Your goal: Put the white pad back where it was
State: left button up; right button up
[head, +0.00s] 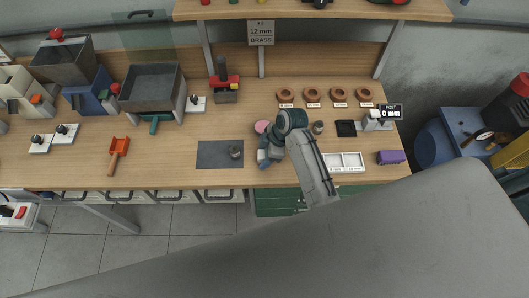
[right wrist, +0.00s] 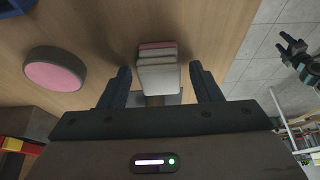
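My right gripper (head: 268,158) is low over the front part of the bench, to the right of a dark mat (head: 210,156). In the right wrist view, a small layered block (right wrist: 158,72), whitish with a pinkish layer at its far end, stands between the fingers of the right gripper (right wrist: 163,88). A gap shows on both sides of it, so the gripper is open around it. I take this block for the white pad; the head view shows only a small pale patch there. My left gripper (right wrist: 292,50) appears open and empty over the floor in the right wrist view; the head view does not show it.
A round pink-topped pad (head: 262,127) lies just behind the gripper, also in the right wrist view (right wrist: 55,70). A metal cylinder (head: 236,152) stands on the mat. A two-part white tray (head: 345,168), purple block (head: 391,157) and gauge (head: 376,124) are right. Copper rings (head: 312,94) line the back.

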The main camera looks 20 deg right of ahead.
jog(key=shift+d+r+b, duration=0.2)
jog(key=shift+r+b, duration=0.1)
jog(key=shift+r, duration=0.25)
jog(key=b+v, duration=0.3)
jog(key=v, duration=0.8)
jog(key=shift+b, duration=0.3)
jog(key=shift+s+r, duration=0.1)
